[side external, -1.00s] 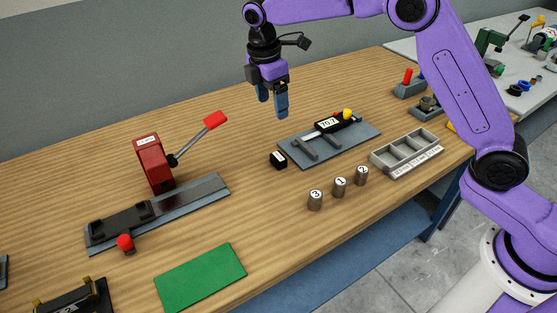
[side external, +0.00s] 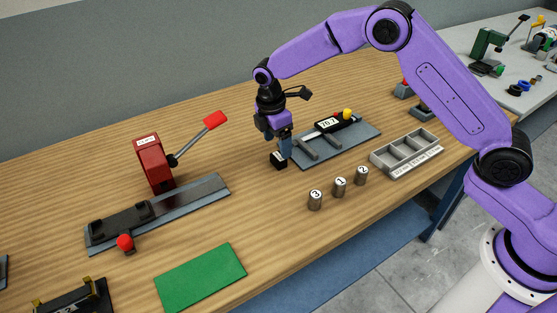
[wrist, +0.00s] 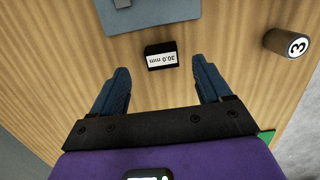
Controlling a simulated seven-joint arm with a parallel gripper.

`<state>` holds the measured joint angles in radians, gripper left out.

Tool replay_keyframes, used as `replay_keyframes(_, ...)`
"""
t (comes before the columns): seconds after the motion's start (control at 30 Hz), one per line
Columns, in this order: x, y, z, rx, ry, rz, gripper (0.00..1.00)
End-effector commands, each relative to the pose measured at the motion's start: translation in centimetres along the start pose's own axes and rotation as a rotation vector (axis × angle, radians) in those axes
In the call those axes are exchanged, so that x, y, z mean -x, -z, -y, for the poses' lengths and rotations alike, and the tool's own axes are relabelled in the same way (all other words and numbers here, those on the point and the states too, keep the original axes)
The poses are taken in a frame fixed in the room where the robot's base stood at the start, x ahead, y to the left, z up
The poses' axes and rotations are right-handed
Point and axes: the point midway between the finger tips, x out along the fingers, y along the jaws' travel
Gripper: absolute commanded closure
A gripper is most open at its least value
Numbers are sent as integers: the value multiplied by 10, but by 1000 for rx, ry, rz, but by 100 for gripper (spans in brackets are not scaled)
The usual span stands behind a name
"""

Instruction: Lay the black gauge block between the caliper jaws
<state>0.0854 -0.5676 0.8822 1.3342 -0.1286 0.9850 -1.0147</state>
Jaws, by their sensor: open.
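The black gauge block (side external: 278,161) lies on the wooden table just left of the caliper's grey plate. In the wrist view the block (wrist: 160,56) shows a white label reading 30.0 mm, upside down. The caliper (side external: 323,138) lies on its plate with its grey jaws toward the block and a black display reading 70.7. My gripper (side external: 280,150) is low over the block, pointing down. In the wrist view my gripper (wrist: 163,80) is open, its blue fingers apart, with the block ahead between the lines of the fingertips.
Numbered grey cylinders (side external: 340,187) stand in front of the caliper plate (side external: 368,131). A grey compartment tray (side external: 407,168) is to their right. A red lever press (side external: 154,163) on a dark base and a green mat (side external: 200,277) are to the left. Bare table lies between.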

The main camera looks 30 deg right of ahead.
Motion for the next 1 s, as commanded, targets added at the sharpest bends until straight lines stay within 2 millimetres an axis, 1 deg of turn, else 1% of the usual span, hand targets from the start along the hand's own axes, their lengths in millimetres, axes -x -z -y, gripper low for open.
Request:
replay_keyframes(0.1,-18,2,2,0,4,2,22)
replay_keyframes(0.2,-32,3,3,-1,4,2,22)
replay_keyframes(0.3,-41,4,3,0,2,1,22)
replay_keyframes(0.4,-45,4,2,-1,1,0,22)
replay_keyframes(0.6,-45,4,2,-1,0,0,22)
replay_keyframes(0.63,-45,4,2,-1,0,0,29)
replay_keyframes(0.67,-45,4,2,-1,0,0,39)
replay_keyframes(0.7,-45,4,2,-1,0,0,52)
replay_keyframes(0.77,-45,4,2,0,0,0,71)
replay_keyframes(0.8,-45,4,2,0,0,0,84)
replay_keyframes(0.83,-45,4,2,0,0,0,94)
replay_keyframes(1.0,-44,4,2,0,-1,-1,95)
